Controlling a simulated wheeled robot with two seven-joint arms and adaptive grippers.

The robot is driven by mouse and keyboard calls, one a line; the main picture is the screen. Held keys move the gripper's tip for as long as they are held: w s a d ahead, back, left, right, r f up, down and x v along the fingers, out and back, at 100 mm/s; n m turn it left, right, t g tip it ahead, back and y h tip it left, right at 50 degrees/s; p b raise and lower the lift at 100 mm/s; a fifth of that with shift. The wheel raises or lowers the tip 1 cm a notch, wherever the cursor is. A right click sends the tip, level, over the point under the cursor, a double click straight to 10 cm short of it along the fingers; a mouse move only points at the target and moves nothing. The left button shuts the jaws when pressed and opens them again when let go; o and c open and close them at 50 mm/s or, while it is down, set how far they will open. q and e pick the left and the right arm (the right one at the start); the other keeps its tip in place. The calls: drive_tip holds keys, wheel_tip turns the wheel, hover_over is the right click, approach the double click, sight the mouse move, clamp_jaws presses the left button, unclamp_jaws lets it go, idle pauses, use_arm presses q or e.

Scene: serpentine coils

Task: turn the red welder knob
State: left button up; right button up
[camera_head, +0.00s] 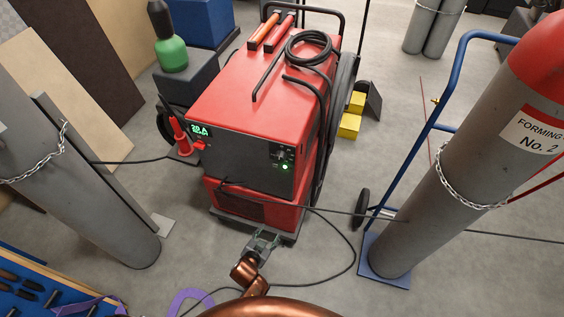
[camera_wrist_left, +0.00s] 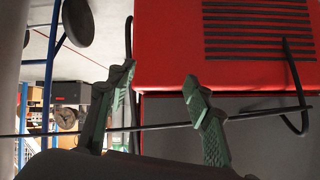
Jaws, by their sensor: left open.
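The red welder (camera_head: 255,90) stands upright in the middle of the head view, its dark front panel facing me. The small red knob (camera_head: 198,146) is at the panel's left, just below a lit green readout (camera_head: 200,129). My left gripper (camera_head: 264,237) is open and empty, low in front of the welder, below and to the right of the knob and apart from it. In the left wrist view its green fingers (camera_wrist_left: 158,88) are spread before the red vented housing (camera_wrist_left: 225,50); the knob does not show there. My right gripper is not in view.
A thin dark cable (camera_head: 340,212) crosses in front of the welder; in the wrist view a dark line passes by the fingers. A grey cylinder (camera_head: 92,190) stands at left, and a red-topped cylinder (camera_head: 445,190) on a blue trolley at right.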

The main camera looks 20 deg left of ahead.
use_arm(q)
drive_tip(key=w+d+r+t+b, duration=0.15)
drive_tip(key=w+r, duration=0.25)
drive_tip(key=r, duration=0.5)
drive_tip(key=w+r+t+b, duration=0.1)
drive_tip(key=w+r+t, duration=0.15)
drive_tip(key=r, duration=0.55)
drive_tip(key=n+t+y+b, duration=0.1)
drive_tip(key=t+b, duration=0.1)
drive_tip(key=t, duration=0.1)
approach(280, 160)
drive_tip(key=w, duration=0.3)
drive_tip(key=w+b, duration=0.1)
drive_tip(key=w, duration=0.4)
drive_tip(key=shift+w, duration=0.35)
drive_tip(key=shift+w+r, duration=0.1)
drive_tip(key=shift+w, duration=0.4)
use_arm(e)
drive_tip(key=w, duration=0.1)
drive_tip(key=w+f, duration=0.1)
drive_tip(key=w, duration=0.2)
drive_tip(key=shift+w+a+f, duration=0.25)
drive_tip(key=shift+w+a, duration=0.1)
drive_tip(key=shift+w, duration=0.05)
use_arm(q)
drive_tip(key=shift+c, duration=0.7)
drive_tip(key=c, duration=1)
